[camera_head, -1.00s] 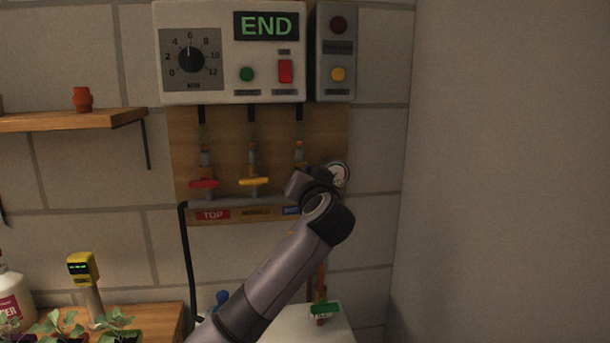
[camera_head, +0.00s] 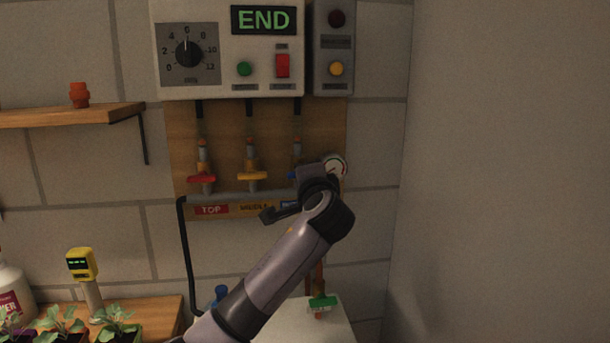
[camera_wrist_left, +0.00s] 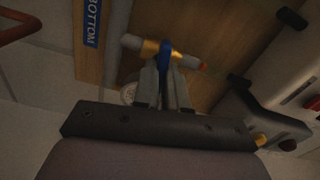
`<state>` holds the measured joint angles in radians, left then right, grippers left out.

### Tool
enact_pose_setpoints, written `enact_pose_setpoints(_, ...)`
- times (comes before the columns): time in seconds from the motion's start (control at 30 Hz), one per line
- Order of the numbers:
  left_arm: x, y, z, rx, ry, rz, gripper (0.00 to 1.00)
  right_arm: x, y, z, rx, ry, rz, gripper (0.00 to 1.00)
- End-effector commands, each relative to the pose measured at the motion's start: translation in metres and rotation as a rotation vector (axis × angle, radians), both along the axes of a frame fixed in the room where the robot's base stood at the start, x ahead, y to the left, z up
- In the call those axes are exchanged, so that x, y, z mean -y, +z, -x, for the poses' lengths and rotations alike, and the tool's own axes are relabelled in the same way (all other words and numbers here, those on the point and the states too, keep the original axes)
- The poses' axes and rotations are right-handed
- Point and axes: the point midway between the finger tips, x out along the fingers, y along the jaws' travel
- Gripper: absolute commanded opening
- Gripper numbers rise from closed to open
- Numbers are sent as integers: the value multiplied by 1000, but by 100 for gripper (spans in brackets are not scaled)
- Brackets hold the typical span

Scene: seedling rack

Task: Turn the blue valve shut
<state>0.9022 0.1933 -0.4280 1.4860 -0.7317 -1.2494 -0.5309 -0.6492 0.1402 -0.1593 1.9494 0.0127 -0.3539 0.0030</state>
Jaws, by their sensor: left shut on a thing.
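The blue valve handle (camera_wrist_left: 165,48) sits on a brass and grey pipe (camera_wrist_left: 190,61) in the left wrist view, and it appears to lie across that pipe. My left gripper (camera_wrist_left: 165,80) is shut on the blue handle, with one finger on each side. In the head view a small bit of the blue handle (camera_head: 292,176) shows beside my wrist, which hides the rest and the fingertips. The blue label (camera_wrist_left: 92,22) reading BOTTOM is next to the valve. My right gripper is not in view.
A red valve (camera_head: 201,178) and a yellow valve (camera_head: 251,175) stand left of it, handles crosswise. A gauge (camera_head: 335,166) is close on the right. The control box (camera_head: 215,85) showing END hangs above. A green-handled valve (camera_head: 322,303) is below.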

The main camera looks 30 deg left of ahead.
Motion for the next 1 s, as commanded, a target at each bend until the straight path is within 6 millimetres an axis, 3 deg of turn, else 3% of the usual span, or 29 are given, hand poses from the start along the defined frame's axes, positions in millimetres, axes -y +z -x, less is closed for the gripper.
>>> enact_pose_setpoints(0.4,0,-2,0,-103,1,-133,0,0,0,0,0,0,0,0)
enact_pose_setpoints(0.9,0,-2,0,-115,1,-149,0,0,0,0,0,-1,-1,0)
enact_pose_setpoints(0.93,0,-2,0,-114,1,-149,18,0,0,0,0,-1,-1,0)
enact_pose_setpoints(1.0,0,-2,0,-114,1,-149,37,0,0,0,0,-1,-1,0)
